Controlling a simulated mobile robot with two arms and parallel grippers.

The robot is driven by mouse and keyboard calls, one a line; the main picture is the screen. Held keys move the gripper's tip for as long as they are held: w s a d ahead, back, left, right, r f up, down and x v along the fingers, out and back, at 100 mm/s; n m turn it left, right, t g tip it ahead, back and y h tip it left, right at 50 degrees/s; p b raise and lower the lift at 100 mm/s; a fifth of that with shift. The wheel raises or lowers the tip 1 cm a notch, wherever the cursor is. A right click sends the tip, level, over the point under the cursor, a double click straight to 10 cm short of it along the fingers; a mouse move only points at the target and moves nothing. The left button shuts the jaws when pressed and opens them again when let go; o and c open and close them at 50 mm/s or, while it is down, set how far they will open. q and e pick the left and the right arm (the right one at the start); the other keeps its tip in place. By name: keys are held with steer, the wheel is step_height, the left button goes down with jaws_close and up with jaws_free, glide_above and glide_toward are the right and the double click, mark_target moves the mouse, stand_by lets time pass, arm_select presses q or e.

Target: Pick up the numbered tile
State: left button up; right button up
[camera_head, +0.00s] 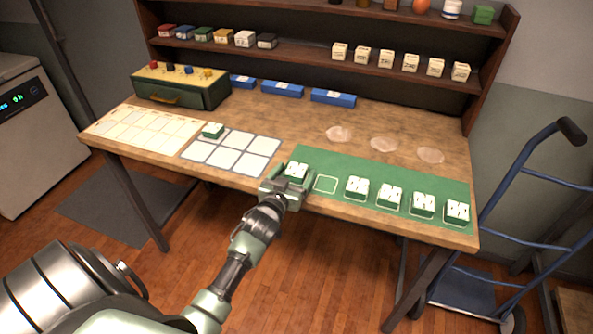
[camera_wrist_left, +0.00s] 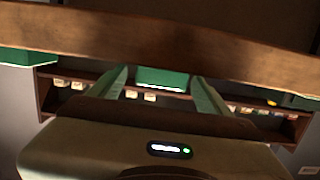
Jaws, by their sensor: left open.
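Numbered tiles, white-topped on green bases, stand along the green mat (camera_head: 330,165) on the table. One tile (camera_head: 296,170) is at the mat's left end, and several more, such as this tile (camera_head: 357,188), stand to the right. Another tile (camera_head: 213,130) sits on the grid of white squares. My left gripper (camera_head: 288,186) is at the table's front edge, right at the left-end tile. In the left wrist view, my open fingers (camera_wrist_left: 160,92) stand on either side of a green block (camera_wrist_left: 162,80); contact cannot be told. The tile's face is too small to read.
An empty outlined square (camera_head: 325,184) lies right of the gripper. A white-square grid (camera_head: 232,152) and a cream board (camera_head: 140,130) lie left. A green drawer box (camera_head: 180,88) and shelves (camera_head: 310,62) stand behind. A blue hand truck (camera_head: 520,200) is at right.

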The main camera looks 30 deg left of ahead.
arm_select(q)
steer(key=shift+x, duration=1.05)
steer(key=shift+s, duration=0.1)
steer(key=shift+c, duration=0.7)
steer(key=c, duration=1.5)
